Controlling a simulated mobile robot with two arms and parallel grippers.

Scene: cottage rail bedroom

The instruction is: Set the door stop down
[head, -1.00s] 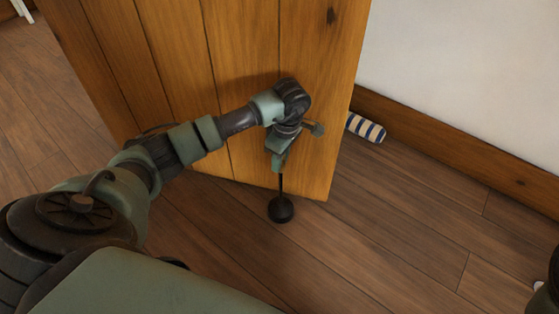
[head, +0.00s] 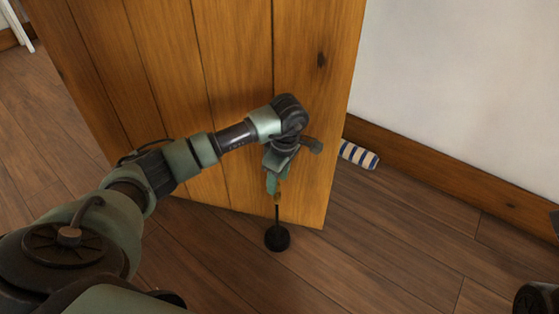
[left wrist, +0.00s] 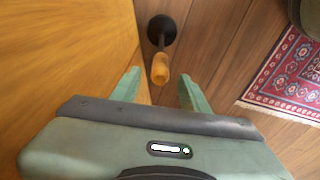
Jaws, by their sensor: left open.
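The door stop has a round black base (head: 277,239), a thin dark rod and a wooden handle; it stands upright, its base seemingly on the floor in front of the wooden door (head: 235,130). In the left wrist view its base shows at the top, with the wooden handle (left wrist: 160,69) pointing toward the camera. My left gripper (head: 274,190) is above it, pointing down. In the left wrist view its two green fingers (left wrist: 159,78) are spread apart, one on each side of the handle, with gaps. My right gripper does not show.
The door panel is close behind my left arm. A blue-and-white striped roll (head: 358,155) lies on the floor by the skirting board (head: 440,165). A red patterned rug (left wrist: 285,88) shows at right in the wrist view. Open floor (head: 390,235) lies right of the door stop.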

